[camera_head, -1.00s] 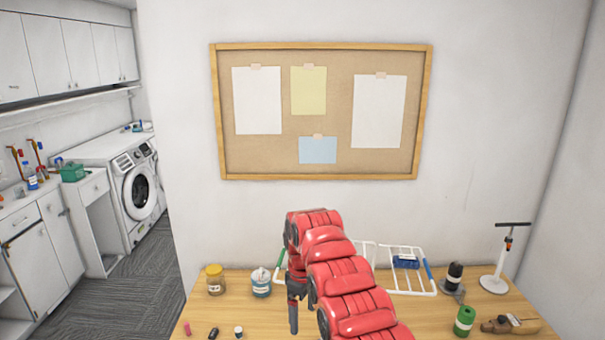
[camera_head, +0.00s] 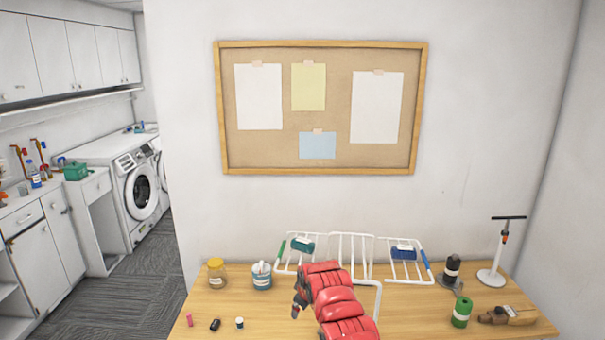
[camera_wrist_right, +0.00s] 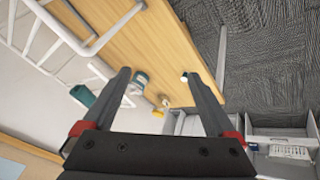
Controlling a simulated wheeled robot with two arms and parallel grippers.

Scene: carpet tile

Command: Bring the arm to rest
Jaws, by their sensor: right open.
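My right arm is red and comes in from the bottom of the head view. Its gripper (camera_head: 299,304) is over the wooden table, in front of the white wire rack (camera_head: 352,252), and is partly hidden by the arm's own links. In the right wrist view the two dark fingers (camera_wrist_right: 157,88) stand wide apart with nothing between them gripped. The table, the rack and small items lie beyond the fingers. My left gripper does not show in either view.
On the table (camera_head: 405,318) are a yellow-lidded jar (camera_head: 217,273), a blue-labelled tub (camera_head: 262,277), a green can (camera_head: 461,313), a black bottle (camera_head: 452,270), a wooden hand plane (camera_head: 507,316) and a white stand (camera_head: 491,276). Small items lie at the front left. A corkboard (camera_head: 226,110) hangs behind.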

